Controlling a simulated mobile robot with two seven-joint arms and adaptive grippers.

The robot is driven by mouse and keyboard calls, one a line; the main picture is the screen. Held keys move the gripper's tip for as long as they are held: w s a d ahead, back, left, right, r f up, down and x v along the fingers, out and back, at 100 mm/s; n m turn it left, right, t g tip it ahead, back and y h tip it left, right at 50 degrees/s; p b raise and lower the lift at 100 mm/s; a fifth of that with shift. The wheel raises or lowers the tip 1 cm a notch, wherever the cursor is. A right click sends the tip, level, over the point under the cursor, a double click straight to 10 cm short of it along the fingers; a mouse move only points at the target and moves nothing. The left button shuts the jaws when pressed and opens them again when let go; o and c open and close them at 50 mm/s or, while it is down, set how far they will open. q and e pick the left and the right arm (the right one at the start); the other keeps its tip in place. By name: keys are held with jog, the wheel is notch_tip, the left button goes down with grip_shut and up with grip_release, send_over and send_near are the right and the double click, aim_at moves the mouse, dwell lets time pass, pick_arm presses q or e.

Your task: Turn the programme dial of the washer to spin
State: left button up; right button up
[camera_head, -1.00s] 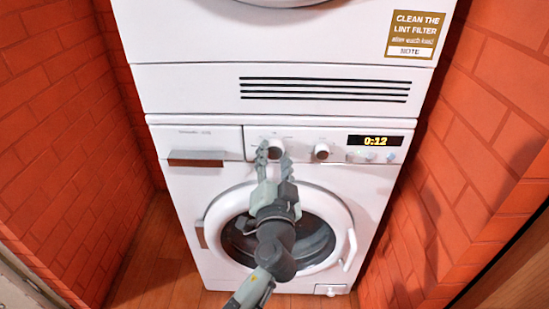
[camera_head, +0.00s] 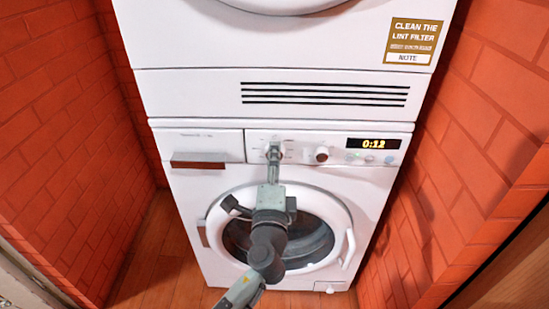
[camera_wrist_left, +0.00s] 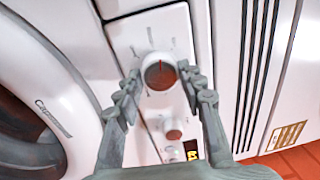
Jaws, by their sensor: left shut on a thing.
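The white washer (camera_head: 190,215) stands under another white machine. Its larger left dial (camera_wrist_left: 160,72), round with a dark reddish face and red pointer line, sits on the control panel; its tiny labels are unreadable. My left gripper (camera_head: 273,155) reaches up to this dial and mostly hides it in the head view. In the left wrist view, the fingers of my left gripper (camera_wrist_left: 160,82) lie on opposite sides of the dial, shut on it. My right gripper is in neither view.
The drawer handle (camera_head: 198,164) is at the left, the round door (camera_head: 335,205) below. Brick walls (camera_head: 480,150) close in both sides.

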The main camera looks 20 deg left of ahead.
pick_arm(q)
jog(key=shift+m+h, duration=0.3)
jog(key=shift+m, duration=3.1)
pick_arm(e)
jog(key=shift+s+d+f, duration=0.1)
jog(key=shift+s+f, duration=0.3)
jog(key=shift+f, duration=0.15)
pick_arm(q)
jog(key=shift+f, duration=0.1)
jog(key=o, duration=1.2)
jog(key=shift+c, duration=0.2)
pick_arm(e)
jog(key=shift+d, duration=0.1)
pick_arm(q)
jog(key=v, duration=1.2)
